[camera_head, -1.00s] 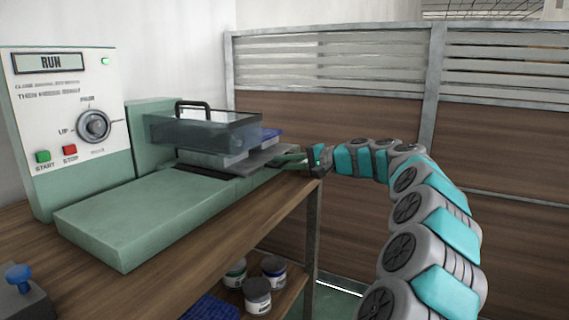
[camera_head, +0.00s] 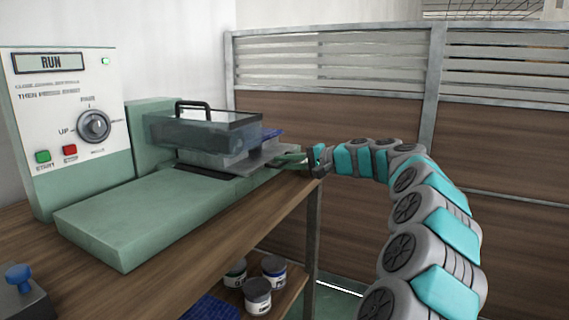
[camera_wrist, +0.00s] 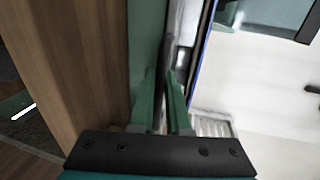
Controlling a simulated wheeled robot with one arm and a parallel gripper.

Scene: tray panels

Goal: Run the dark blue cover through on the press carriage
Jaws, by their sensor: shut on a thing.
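The press carriage (camera_head: 262,160) is a flat grey plate on the green press bed, partly under the clear hood (camera_head: 205,132). The dark blue cover (camera_head: 270,134) lies on the carriage, and only a small part shows past the right end of the hood. A thin blue edge (camera_wrist: 204,45) shows in the wrist view. My gripper (camera_head: 292,158) is at the carriage's right end, its green fingers shut on a grey part of it. In the wrist view the fingers (camera_wrist: 163,105) close around a narrow grey piece, whose exact shape is hard to tell.
The control panel (camera_head: 68,120) reads RUN, with a green lamp, a dial and green and red buttons. Jars (camera_head: 257,293) stand on the shelf below. A slatted partition (camera_head: 330,120) stands behind.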

